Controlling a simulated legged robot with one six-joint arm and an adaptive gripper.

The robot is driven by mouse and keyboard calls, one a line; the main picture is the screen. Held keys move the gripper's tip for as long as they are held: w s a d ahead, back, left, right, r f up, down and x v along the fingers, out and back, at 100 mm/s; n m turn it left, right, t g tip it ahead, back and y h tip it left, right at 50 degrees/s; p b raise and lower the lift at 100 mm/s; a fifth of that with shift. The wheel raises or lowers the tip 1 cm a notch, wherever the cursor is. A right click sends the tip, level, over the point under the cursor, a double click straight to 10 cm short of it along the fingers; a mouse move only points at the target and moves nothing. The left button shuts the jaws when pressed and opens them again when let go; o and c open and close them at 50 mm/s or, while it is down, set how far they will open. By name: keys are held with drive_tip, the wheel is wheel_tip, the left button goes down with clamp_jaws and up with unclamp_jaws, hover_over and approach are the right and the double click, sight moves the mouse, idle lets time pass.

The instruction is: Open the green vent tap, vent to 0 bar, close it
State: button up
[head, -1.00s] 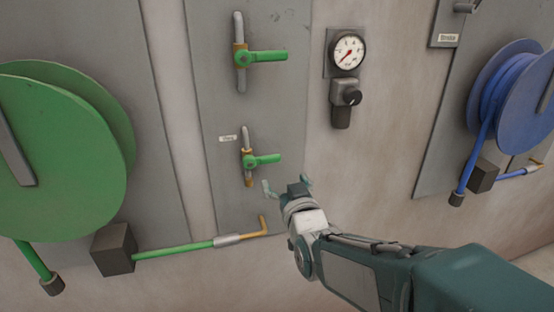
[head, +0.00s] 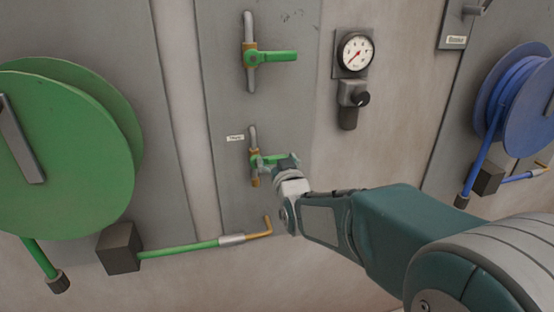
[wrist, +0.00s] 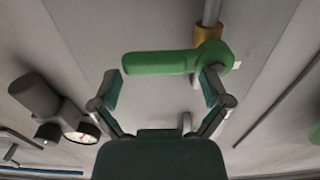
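The lower green tap sits on a brass valve body (head: 254,168) beside a small label too blurred to read. Its green handle points right, level, and is partly hidden by my gripper (head: 276,161). In the wrist view the green handle (wrist: 160,62) lies across the front of my gripper (wrist: 162,82). The two fingers are spread apart near the handle's two ends, with nothing held between them. I cannot tell whether they touch it. The round pressure gauge (head: 355,53) has a red needle pointing to the lower left; its reading is too small to tell.
A second green tap (head: 270,57) is above on the same grey panel, handle level. A black-knobbed regulator (head: 352,96) hangs under the gauge. A green hose reel (head: 65,150) is left, a blue reel (head: 520,105) right. A green lance (head: 190,249) runs below the tap.

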drive_tip(key=shift+d, duration=0.1)
drive_tip(key=c, duration=0.5)
drive_tip(key=shift+s+d+r, duration=0.1)
drive_tip(key=shift+d+r, duration=0.05)
drive_tip(key=shift+d, duration=0.05)
drive_tip(key=shift+c, duration=0.7)
